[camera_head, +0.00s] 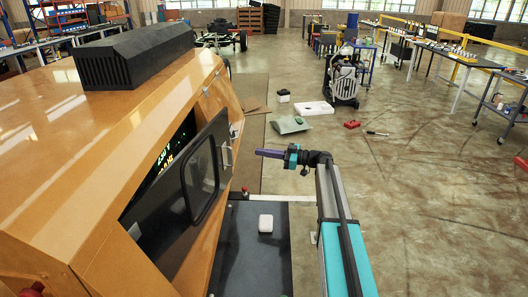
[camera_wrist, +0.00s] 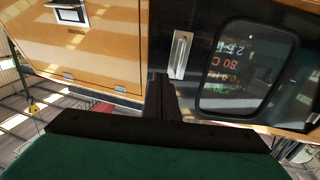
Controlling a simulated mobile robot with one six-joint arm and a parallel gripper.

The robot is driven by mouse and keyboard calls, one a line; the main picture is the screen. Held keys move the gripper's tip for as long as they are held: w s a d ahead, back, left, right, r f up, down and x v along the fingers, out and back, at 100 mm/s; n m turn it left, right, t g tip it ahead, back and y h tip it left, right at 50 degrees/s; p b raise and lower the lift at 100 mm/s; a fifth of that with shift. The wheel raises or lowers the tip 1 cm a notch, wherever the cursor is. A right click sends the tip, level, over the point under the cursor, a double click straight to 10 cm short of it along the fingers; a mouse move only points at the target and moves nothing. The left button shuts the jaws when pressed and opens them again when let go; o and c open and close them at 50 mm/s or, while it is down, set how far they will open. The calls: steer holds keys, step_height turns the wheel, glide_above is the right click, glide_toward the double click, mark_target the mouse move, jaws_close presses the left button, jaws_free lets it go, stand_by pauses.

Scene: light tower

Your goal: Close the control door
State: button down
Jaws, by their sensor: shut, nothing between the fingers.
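The control door (camera_head: 209,128) is a black panel with a rounded window on the side of the orange light tower (camera_head: 120,150). It stands partly open, with a dark gap and lit digits (camera_head: 167,158) behind it. Its metal handle (camera_head: 227,156) is on the free edge. My gripper (camera_head: 259,152) is shut and empty, pointing left at the handle, with a small gap between. In the wrist view the door (camera_wrist: 204,28), handle (camera_wrist: 180,55) and window show upside down; my shut fingers (camera_wrist: 161,82) point near the handle, just left of it.
A black vent box (camera_head: 135,55) sits on the tower's top. A dark platform (camera_head: 250,250) below the door carries a small white box (camera_head: 265,223). An orange panel with a latch (camera_wrist: 75,40) is beside the door.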

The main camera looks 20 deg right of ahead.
steer(key=p+x, duration=0.4)
steer(key=x, duration=0.8)
steer(key=shift+p, duration=0.4)
